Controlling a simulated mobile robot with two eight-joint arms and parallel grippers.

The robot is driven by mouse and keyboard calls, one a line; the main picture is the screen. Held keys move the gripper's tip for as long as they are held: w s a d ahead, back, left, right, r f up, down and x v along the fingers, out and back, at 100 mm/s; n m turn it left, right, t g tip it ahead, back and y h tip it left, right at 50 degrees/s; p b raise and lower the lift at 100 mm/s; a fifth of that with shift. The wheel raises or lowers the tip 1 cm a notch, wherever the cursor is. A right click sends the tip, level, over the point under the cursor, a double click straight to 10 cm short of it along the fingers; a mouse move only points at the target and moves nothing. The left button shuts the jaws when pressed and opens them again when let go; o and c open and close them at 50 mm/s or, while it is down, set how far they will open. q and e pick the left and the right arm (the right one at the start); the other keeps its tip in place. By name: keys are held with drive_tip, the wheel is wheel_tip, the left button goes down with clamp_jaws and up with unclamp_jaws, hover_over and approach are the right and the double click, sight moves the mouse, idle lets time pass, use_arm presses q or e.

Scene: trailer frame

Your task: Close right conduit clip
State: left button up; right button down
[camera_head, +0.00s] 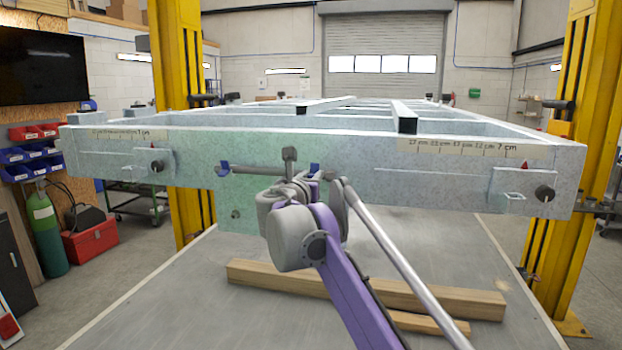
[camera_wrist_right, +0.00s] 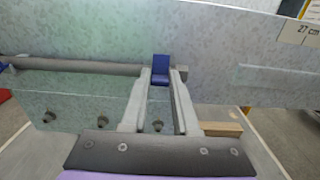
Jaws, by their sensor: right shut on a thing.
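The right conduit clip is a small blue piece on the front face of the trailer frame's end beam. In the right wrist view the clip (camera_wrist_right: 161,70) stands between my fingertips; in the head view the clip (camera_head: 314,168) shows just beyond my arm. My right gripper (camera_wrist_right: 162,76) is shut on it; in the head view the gripper (camera_head: 305,177) is largely hidden by my wrist. A thin grey conduit (camera_head: 262,171) runs level along the beam; it also shows in the wrist view (camera_wrist_right: 80,66). I cannot tell how far the clip is closed. My left gripper is not in view.
A second blue clip (camera_head: 222,169) sits at the conduit's left end. The pale end beam (camera_head: 400,170) spans the view above a grey table (camera_head: 180,300). Wooden beams (camera_head: 450,300) lie under my arm. Yellow lift posts (camera_head: 580,130) stand at both sides.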

drive_tip(key=shift+r+g, duration=0.2)
drive_tip(key=shift+g, duration=0.4)
drive_tip(key=c, duration=0.7)
unclamp_jaws()
drive_tip(key=shift+f, duration=0.1)
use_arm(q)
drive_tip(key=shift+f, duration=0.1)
use_arm(e)
drive_tip(key=shift+s, duration=0.1)
drive_tip(key=shift+s+a, duration=0.2)
drive_tip(key=shift+s, duration=0.1)
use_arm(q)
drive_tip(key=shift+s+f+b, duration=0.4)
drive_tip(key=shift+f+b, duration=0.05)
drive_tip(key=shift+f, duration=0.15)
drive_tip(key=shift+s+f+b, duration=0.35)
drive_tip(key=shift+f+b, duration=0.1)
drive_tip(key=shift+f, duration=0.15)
use_arm(e)
drive_tip(key=v, duration=1)
drive_tip(key=shift+d, duration=0.2)
